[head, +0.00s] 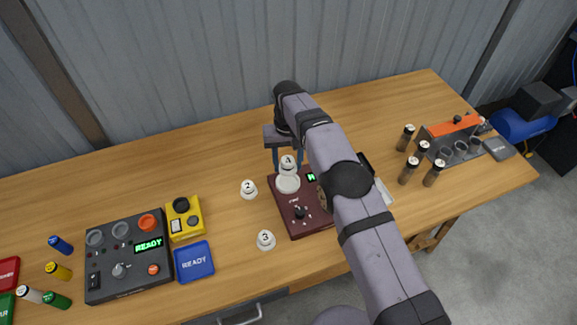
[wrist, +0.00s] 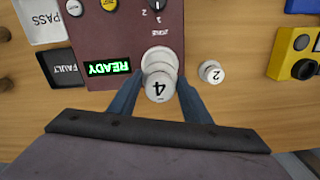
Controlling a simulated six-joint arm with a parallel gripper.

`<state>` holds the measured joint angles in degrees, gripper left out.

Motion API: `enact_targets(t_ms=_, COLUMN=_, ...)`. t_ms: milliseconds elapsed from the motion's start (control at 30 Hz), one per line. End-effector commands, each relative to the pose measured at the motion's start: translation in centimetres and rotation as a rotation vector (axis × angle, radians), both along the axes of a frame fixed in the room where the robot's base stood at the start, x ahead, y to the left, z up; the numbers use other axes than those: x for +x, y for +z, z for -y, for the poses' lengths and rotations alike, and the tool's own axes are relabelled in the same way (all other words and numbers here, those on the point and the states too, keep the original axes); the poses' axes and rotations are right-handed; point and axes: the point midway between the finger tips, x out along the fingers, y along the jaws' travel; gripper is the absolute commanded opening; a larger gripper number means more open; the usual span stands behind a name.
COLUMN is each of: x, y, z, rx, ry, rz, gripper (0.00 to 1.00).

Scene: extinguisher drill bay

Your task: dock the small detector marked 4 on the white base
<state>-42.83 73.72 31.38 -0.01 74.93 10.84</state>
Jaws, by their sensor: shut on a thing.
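My gripper (head: 287,160) is shut on the small white detector marked 4 (head: 288,164), pointing down over the back of the maroon panel. The white base (head: 288,185) is a round white disc at that panel's back left. In the head view the detector shows just above the base's far side. In the wrist view the detector (wrist: 159,88) sits between the blue-grey fingertips (wrist: 160,95) and covers part of the base (wrist: 160,56). It looks upright; whether it touches the base I cannot tell.
The maroon panel (head: 309,222) has a knob and a green READY display (wrist: 108,68). Detectors marked 2 (head: 248,190) and 3 (head: 265,240) stand left of it. Left lie a dark console (head: 128,268), yellow box (head: 185,219) and blue READY card (head: 194,262). The back-left table is clear.

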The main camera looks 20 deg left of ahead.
Motion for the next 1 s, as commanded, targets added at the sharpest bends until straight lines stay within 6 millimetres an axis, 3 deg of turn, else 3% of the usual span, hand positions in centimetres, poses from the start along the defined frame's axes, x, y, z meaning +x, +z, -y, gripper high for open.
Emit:
enact_targets(t_ms=467, x=-0.1, y=-0.4, z=0.1, rx=0.001, ry=0.051, rz=0.001, gripper=0.2)
enact_targets(t_ms=1000, x=-0.1, y=-4.5, z=0.1, rx=0.0, ry=0.05, rz=0.0, gripper=0.2)
